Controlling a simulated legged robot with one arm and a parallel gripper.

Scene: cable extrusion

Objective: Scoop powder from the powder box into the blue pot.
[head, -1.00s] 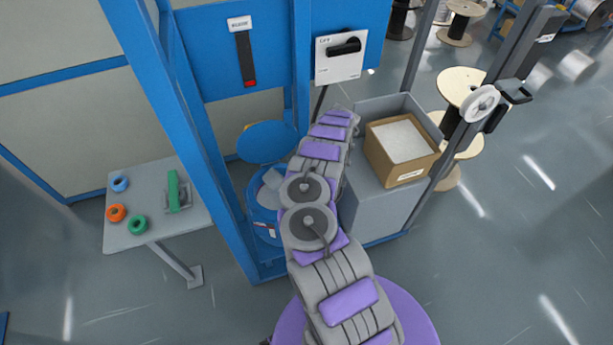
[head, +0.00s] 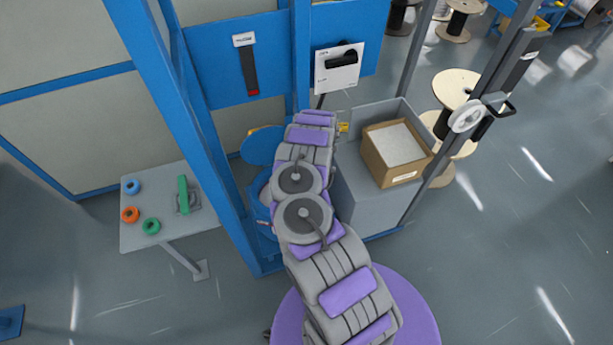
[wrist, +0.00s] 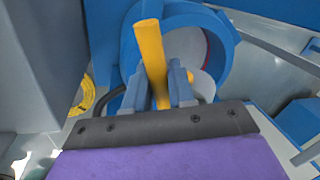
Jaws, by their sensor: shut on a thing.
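My gripper (wrist: 160,78) is shut on the yellow handle (wrist: 152,48) of a scoop in the wrist view. The handle sticks up past the fingertips. The scoop's bowl cannot be made out clearly. Behind the fingers is the round rim of the blue pot (wrist: 226,38), open, with a pale inside. In the head view the blue pot (head: 256,190) stands inside the blue frame, mostly hidden by my arm, with its blue lid (head: 262,146) raised. The powder box (head: 410,173), an open cardboard box of white powder, sits right of my arm. My gripper is hidden in the head view.
The powder box rests on a grey cabinet (head: 365,205). A blue upright (head: 195,135) stands left of the pot. A small table (head: 150,232) at left holds coloured rings and a green-handled tool. A yellow cable coil (wrist: 82,96) shows at left in the wrist view.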

